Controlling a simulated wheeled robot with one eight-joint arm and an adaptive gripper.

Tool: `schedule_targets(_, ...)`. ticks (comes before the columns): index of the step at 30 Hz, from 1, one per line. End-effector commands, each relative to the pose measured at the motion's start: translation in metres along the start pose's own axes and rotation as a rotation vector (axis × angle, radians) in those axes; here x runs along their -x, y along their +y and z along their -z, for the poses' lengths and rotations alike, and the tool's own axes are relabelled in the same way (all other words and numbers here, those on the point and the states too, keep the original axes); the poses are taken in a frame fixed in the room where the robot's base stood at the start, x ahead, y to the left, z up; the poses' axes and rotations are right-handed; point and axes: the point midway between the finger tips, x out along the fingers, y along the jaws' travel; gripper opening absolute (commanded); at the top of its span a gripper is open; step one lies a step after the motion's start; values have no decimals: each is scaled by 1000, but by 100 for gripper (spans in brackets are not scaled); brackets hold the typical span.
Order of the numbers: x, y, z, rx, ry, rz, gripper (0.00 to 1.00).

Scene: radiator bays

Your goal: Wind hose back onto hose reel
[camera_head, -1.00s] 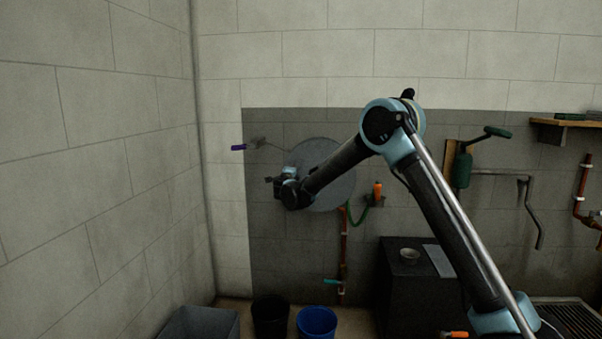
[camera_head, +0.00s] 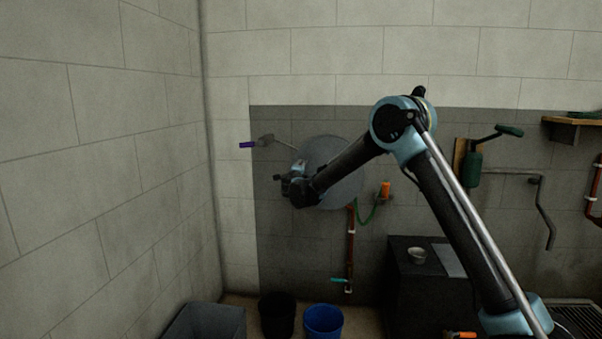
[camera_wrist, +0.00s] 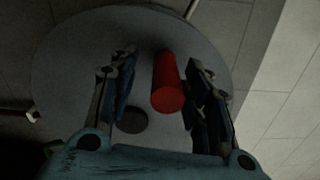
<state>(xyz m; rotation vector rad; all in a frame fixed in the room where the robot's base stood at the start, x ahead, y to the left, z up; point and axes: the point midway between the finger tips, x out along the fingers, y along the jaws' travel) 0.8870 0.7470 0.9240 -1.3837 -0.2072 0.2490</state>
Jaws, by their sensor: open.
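The hose reel shows as a round grey disc (camera_head: 322,150) on the dark wall panel, partly hidden behind my arm. In the wrist view the disc (camera_wrist: 70,60) fills much of the picture, with a red cylindrical handle (camera_wrist: 166,85) standing out from it. My gripper (camera_wrist: 160,65) is open, with one finger on each side of the handle and visible gaps to both. In the head view my gripper (camera_head: 284,180) is at the disc's left edge. A short green hose (camera_head: 369,216) hangs below right of the disc, by an orange nozzle (camera_head: 385,189).
A purple-handled lever (camera_head: 247,145) is on the wall left of the disc. A pipe with a teal valve handle (camera_head: 339,280) runs below it. A black bucket (camera_head: 277,315), blue bucket (camera_head: 323,320) and grey bin (camera_head: 205,320) stand on the floor. A dark cabinet (camera_head: 410,290) stands right.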

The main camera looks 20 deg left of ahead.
Motion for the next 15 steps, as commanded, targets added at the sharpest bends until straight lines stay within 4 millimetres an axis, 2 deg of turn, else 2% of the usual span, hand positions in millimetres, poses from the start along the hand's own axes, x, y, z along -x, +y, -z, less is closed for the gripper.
schedule_targets(5,17,0,-1,0,-2,0,44)
schedule_targets(15,81,1,-1,0,-3,-1,44)
